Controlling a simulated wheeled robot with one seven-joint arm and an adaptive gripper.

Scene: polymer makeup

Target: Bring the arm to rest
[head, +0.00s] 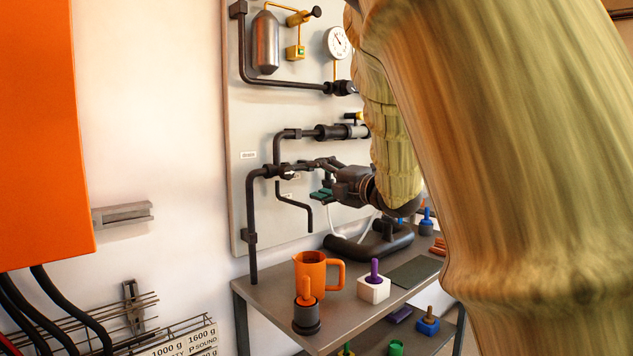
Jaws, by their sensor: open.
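My arm (520,150), in a yellow-green and orange ribbed cover, fills the right of the head view and hides what lies behind it. My dark gripper (322,178) shows at its far end, pointing left in front of the grey pipe panel, above the bench. Its jaws are open and I see nothing held between them. A small green piece shows at the lower finger; I cannot tell whether it is part of the gripper. The fingers overlap the dark pipes in the picture, and I cannot tell whether they touch.
The bench (262,292) below carries an orange mug (311,271), a dark cup with an orange peg (306,316), a white block with a purple peg (374,287) and a dark green mat (416,272). A wire rack (100,330) and an orange cabinet (45,130) stand left.

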